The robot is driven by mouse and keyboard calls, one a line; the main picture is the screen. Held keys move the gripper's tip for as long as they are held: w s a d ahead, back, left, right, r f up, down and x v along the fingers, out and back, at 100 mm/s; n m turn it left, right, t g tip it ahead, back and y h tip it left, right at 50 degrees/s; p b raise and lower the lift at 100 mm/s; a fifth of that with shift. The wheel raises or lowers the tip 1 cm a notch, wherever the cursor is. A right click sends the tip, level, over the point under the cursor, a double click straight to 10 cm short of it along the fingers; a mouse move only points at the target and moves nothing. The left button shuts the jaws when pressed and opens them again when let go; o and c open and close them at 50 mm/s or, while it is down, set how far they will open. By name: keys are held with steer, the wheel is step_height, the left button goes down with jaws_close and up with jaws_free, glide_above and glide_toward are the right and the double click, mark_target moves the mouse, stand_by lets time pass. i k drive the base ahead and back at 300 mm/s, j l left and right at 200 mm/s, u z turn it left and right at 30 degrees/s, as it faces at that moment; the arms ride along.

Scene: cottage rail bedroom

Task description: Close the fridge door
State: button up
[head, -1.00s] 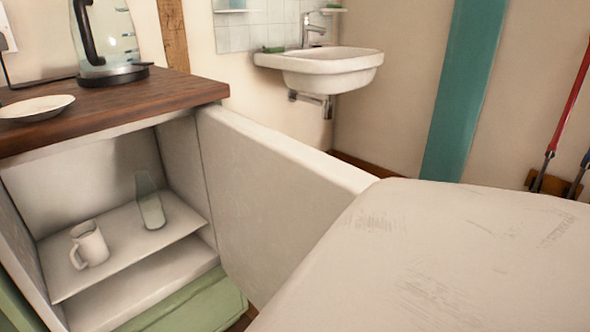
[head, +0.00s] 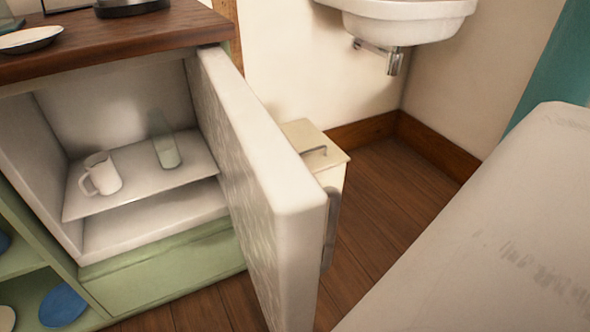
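The fridge (head: 150,240) is a white-lined compartment under a wooden counter. Its white door (head: 262,165) stands wide open, hinged at the right side of the compartment and reaching out toward me. A grey handle (head: 331,230) shows on the door's outer face, near its free edge. My gripper is not in view. A large pale surface at the lower right, which looks like part of my own arm, lies right of the door, with a gap of floor visible between them.
A mug (head: 101,174) and a glass (head: 166,145) stand on the fridge shelf (head: 135,192), inside the compartment. A cream bin (head: 316,145) stands behind the door. A sink (head: 400,18) hangs on the back wall. Wooden floor (head: 375,205) is clear right of the door.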

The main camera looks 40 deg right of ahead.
mark_target(278, 208)
steer(key=k+l, duration=0.1)
steer(key=l, duration=0.25)
steer(key=k+l, duration=0.1)
steer(key=l, duration=0.25)
steer(key=k+l, duration=0.1)
steer(key=l, duration=0.25)
steer(key=k+l, duration=0.1)
steer(key=l, duration=0.25)
steer(key=k+l+u, duration=0.1)
steer(key=k+l, duration=0.2)
steer(key=l, duration=0.15)
steer(key=k+l, duration=0.35)
steer(key=l+u, duration=0.05)
